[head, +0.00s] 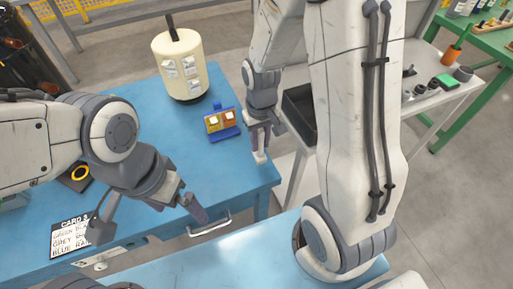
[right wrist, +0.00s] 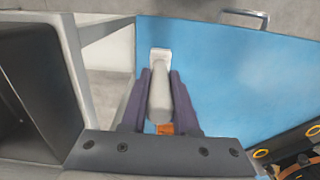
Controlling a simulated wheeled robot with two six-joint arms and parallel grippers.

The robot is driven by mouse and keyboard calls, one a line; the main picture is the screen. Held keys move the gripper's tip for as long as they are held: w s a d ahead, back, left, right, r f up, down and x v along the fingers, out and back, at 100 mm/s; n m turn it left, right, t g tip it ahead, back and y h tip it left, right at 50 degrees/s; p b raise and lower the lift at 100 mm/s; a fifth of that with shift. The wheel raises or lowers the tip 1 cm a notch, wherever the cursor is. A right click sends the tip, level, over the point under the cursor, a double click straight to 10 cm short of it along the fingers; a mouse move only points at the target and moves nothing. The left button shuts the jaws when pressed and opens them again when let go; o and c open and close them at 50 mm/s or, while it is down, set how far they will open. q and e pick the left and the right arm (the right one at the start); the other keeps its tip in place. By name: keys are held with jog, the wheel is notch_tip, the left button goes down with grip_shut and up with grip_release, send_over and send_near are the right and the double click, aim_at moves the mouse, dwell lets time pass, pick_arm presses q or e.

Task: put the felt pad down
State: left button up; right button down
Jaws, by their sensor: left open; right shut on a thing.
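The felt pad, a grey rod with a white block at its end (right wrist: 160,55), is held in my right gripper (right wrist: 166,84). In the head view my right gripper (head: 260,150) points down, with the pad's white end (head: 260,158) below its fingers. The pad is over the blue table (head: 245,172) near its right edge; I cannot tell whether it touches the top. The fingers hide part of the rod. My left gripper (head: 149,222) is open and empty over the table at the lower left.
A blue stand (head: 222,122) with yellow and orange blocks is left of my right gripper. A cream cylinder (head: 181,66) stands behind it. A grey side table with a black bin (head: 300,110) adjoins on the right. A printed card (head: 72,240) lies at lower left.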

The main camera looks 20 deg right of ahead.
jog(key=shift+w+a+f, duration=0.3)
jog(key=shift+w+f, duration=0.15)
jog(key=shift+w, duration=0.1)
jog(key=shift+f, duration=1.95)
jog(key=shift+f+b, duration=0.15)
jog(key=shift+b, duration=0.2)
jog(key=c, duration=0.7)
grip_release()
